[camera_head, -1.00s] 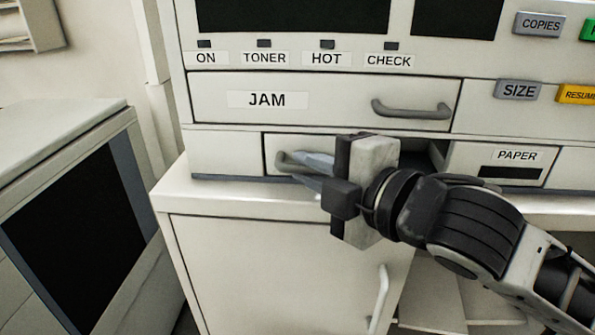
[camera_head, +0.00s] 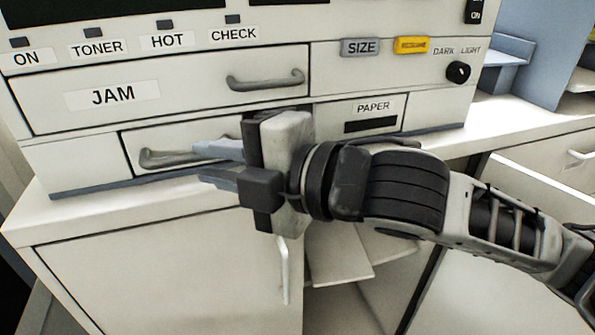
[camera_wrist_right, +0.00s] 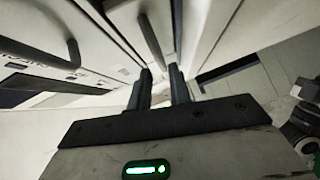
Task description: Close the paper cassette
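The paper cassette (camera_head: 183,133) is the low white drawer front with a grey bar handle (camera_head: 158,159), below the JAM drawer in the head view. Its right part is hidden behind my right gripper, and I cannot tell how far it stands out. My right gripper (camera_head: 201,162) is in front of it, its two fingers pointing left and overlapping the handle's right part. The fingers are apart with a narrow gap and nothing seen between them. In the right wrist view the gripper (camera_wrist_right: 161,72) also shows this gap, with a bar handle (camera_wrist_right: 154,40) beyond the fingertips. My left gripper is out of view.
The JAM drawer (camera_head: 190,93) with its own handle (camera_head: 265,80) is just above. A PAPER panel (camera_head: 374,114) is to the right. Below are the counter edge (camera_head: 110,203) and a cabinet door (camera_head: 160,265) with a vertical handle. The counter (camera_head: 535,122) at right is clear.

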